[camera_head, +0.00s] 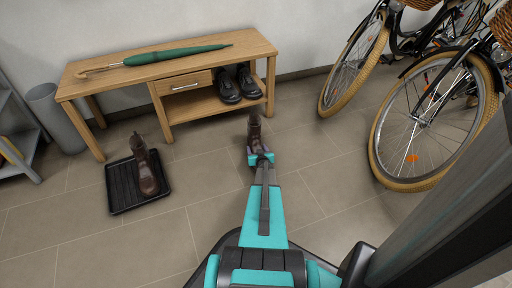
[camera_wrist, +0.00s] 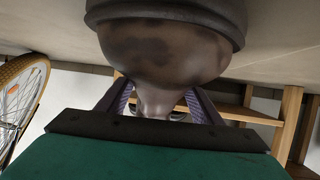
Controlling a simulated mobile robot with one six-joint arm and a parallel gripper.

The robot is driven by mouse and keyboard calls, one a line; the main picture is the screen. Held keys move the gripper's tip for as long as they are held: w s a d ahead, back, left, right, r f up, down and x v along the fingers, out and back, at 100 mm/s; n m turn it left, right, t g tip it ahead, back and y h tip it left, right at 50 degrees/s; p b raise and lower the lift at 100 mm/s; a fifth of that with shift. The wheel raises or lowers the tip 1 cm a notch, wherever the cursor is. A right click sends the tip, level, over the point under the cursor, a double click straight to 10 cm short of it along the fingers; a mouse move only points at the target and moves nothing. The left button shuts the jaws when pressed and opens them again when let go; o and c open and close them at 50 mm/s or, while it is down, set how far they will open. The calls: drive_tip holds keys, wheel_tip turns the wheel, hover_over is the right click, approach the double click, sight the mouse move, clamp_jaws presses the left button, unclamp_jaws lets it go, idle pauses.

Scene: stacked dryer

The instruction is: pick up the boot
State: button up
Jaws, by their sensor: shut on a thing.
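A brown boot (camera_head: 255,128) is at the end of my arm in the head view, clear of the tray. In the wrist view the boot (camera_wrist: 165,50) fills the upper middle, very close to the camera. My gripper (camera_head: 260,158) is shut on this boot; in the wrist view its fingers (camera_wrist: 160,103) stand on both sides of a narrower part of it. A second brown boot (camera_head: 145,166) stands upright on a black tray (camera_head: 122,196) on the floor at the left. I cannot tell which part of the held boot the fingers grip.
A wooden bench (camera_head: 166,55) by the wall carries a green umbrella (camera_head: 178,54), with black shoes (camera_head: 238,82) on its shelf. A grey bin (camera_head: 56,117) stands left of it. Bicycles (camera_head: 434,117) stand at the right. Tiled floor between tray and arm is clear.

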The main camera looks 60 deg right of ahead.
sight(257, 144)
drive_tip(key=shift+r, duration=0.2)
drive_tip(key=shift+c, duration=0.2)
drive_tip(key=shift+r+p, duration=1.4)
drive_tip(key=shift+r, duration=0.45)
drive_tip(key=w+a+p, duration=0.1)
drive_tip(key=w+a, duration=0.2)
drive_tip(key=a, duration=0.4)
drive_tip(key=w+a+r+p, duration=0.1)
drive_tip(key=w+a, duration=0.2)
drive_tip(key=a, duration=0.4)
drive_tip(key=shift+w+a, duration=0.2)
drive_tip(key=shift+a, duration=0.1)
